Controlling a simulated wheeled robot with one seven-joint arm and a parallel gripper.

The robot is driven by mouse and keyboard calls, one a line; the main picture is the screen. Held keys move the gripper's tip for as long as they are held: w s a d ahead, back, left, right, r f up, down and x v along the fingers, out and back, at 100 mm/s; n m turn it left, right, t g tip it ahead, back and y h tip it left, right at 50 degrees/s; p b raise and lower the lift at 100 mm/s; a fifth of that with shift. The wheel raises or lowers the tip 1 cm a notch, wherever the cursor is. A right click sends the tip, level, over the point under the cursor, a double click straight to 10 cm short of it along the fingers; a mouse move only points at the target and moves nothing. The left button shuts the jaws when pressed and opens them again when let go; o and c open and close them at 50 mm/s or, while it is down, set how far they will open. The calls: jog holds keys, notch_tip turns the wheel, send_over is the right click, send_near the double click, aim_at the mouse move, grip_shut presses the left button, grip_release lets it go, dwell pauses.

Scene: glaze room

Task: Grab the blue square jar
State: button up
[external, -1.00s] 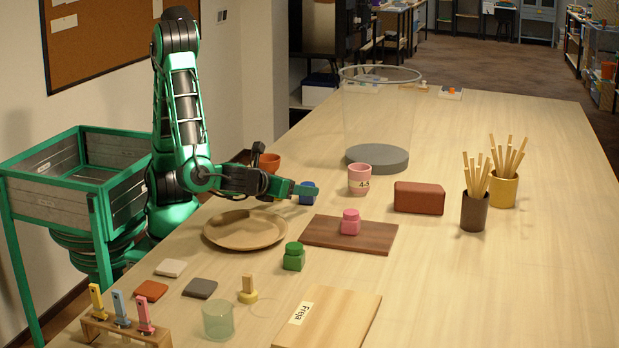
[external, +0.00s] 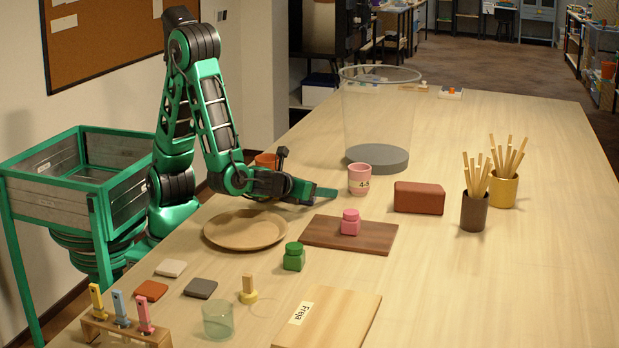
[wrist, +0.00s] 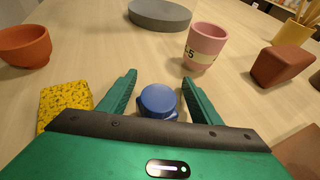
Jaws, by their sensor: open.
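The blue square jar (wrist: 158,101) shows in the wrist view with its round lid uppermost, between the two green fingers of my gripper (wrist: 160,95). The fingers are open, one on each side of the jar, with a gap visible at the left; on the right the gap is very small and I cannot tell whether it touches. The lower part of the jar is hidden by my gripper body. In the external view my gripper (external: 318,193) is low over the table, and the jar is hidden behind it.
A pink cup (external: 359,181) stands just beyond my fingertips. An orange bowl (wrist: 24,46) and a yellow speckled sponge (wrist: 66,103) are to the left. A board (external: 375,237) with a pink jar (external: 350,222), a tan plate (external: 245,230) and a green jar (external: 294,257) are nearer the camera.

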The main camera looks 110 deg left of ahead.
grip_shut()
